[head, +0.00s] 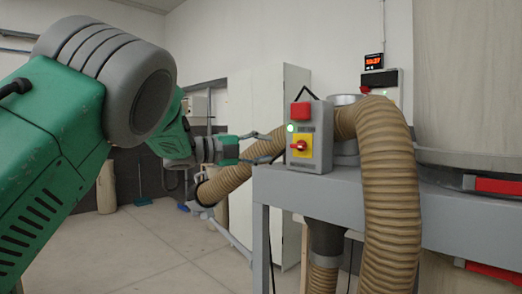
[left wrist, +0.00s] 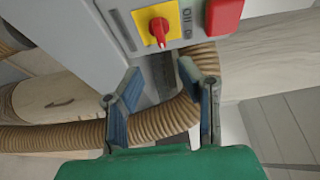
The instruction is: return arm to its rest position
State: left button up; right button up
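My left arm comes in from the left of the head view, with large green and grey links close to the camera. My left gripper (head: 264,147) is beside the left side of a grey control box (head: 310,136) with a red button and a red switch on a yellow plate. In the left wrist view the two fingers of my left gripper (left wrist: 160,82) are spread apart, with nothing held between them. The box's red switch (left wrist: 159,30) shows just beyond the fingertips. Whether a finger touches the box is unclear. My right arm and gripper are not in view.
The box stands on a grey machine table (head: 335,190). A ribbed tan hose (head: 385,160) arches over the table and also runs behind the fingers in the wrist view (left wrist: 160,121). A white cabinet (head: 270,100) stands behind. The floor (head: 140,250) at lower left is clear.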

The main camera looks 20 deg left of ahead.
pick_arm(q)
jog(key=shift+s+a, duration=0.35)
jog(key=shift+s, duration=0.05)
